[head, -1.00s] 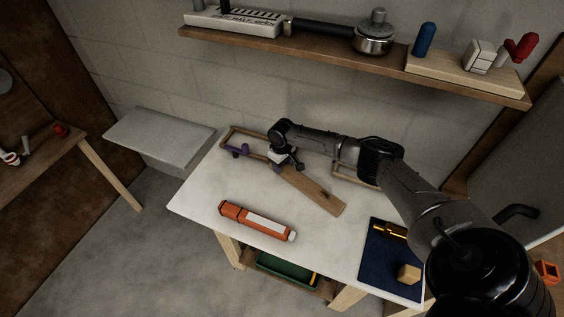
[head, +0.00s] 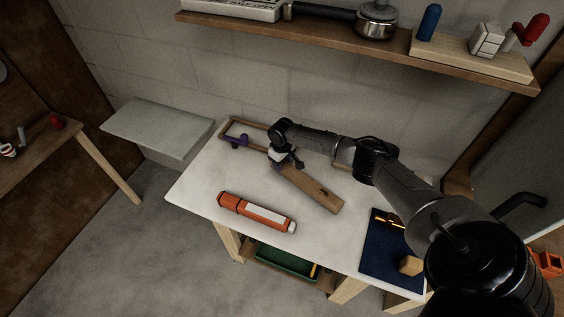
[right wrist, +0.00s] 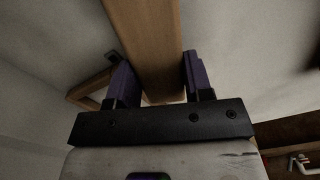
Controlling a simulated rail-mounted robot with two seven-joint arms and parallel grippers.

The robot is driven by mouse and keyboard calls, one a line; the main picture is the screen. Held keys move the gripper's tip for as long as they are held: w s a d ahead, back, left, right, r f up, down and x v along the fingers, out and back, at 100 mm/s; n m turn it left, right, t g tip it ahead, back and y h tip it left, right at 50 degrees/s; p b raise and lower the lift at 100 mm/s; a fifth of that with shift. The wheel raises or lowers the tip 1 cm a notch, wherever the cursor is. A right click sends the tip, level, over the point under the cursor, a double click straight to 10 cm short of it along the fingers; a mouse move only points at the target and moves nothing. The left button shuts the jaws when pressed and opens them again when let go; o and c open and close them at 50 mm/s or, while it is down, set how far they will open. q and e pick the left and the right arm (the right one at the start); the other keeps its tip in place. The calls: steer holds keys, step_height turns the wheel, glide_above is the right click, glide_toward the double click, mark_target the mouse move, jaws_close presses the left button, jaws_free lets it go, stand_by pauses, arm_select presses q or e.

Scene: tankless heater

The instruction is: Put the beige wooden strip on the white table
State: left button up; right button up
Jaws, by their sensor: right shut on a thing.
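The beige wooden strip (head: 316,190) is over the white table (head: 190,187), pointing toward the front right. My right gripper (head: 285,160) is shut on its far-left end. In the right wrist view, the strip (right wrist: 149,40) runs between the purple fingers of the gripper (right wrist: 158,80). I cannot tell whether the strip touches the tabletop or is slightly above it. My left gripper is not in view.
An orange tool (head: 257,212) lies near the table's front edge. A blue mat (head: 379,254) with a wooden block (head: 410,265) is at the right. A purple object (head: 237,141) is by a wooden frame (head: 245,123) at the back. A shelf (head: 330,42) hangs above.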

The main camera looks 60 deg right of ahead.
steer(key=shift+f+b, duration=0.3)
steer(key=shift+f, duration=0.2)
stand_by(0.4)
steer(key=o, duration=0.9)
steer(key=shift+o, duration=1.4)
steer(key=shift+r, duration=0.1)
step_height(320, 180, up, 14)
steer(key=p, duration=0.2)
